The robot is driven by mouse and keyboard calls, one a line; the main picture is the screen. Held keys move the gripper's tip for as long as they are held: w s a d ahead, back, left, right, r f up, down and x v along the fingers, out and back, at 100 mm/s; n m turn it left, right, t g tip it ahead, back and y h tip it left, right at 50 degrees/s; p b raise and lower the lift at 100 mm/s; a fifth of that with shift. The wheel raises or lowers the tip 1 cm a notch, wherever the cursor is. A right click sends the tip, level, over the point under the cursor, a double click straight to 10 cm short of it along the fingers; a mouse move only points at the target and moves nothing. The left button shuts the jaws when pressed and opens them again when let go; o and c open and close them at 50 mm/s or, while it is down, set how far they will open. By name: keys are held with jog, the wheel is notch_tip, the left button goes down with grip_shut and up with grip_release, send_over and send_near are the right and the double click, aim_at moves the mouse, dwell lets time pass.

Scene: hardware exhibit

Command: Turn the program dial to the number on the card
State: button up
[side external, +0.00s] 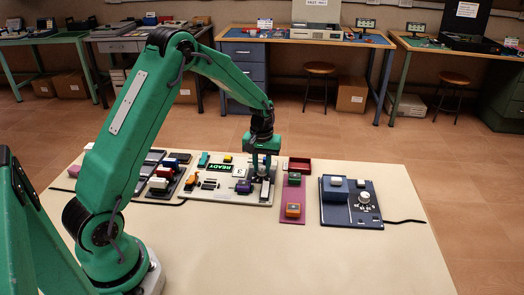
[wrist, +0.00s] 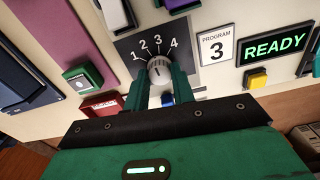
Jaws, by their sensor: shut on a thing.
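The program dial (wrist: 157,65) is a light grey ribbed knob on a dark plate marked 1 to 4. The fingers of my gripper (wrist: 160,76) are shut on the knob, one on each side. A short dark line shows on the knob's face; I cannot tell exactly which number it points at. The white card (wrist: 217,46) beside the plate reads PROGRAM 3. In the side external view my gripper (side external: 262,164) points down at the right end of the pale panel (side external: 190,193), and its fingers partly hide the dial.
A lit green READY sign (wrist: 276,44) and a yellow button (wrist: 256,78) are on the panel. A maroon board (side external: 291,194) and a dark blue unit with a knob (side external: 350,217) stand to the right. The table front (side external: 300,262) is clear.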

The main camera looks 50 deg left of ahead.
aim_at(261, 168)
jog(key=shift+s+a+m, duration=0.1)
jog(key=shift+m, duration=1.7)
jog(key=o, duration=1)
jog(key=shift+r, duration=0.15)
notch_tip(261, 168, up, 7)
jog(key=shift+r, duration=0.3)
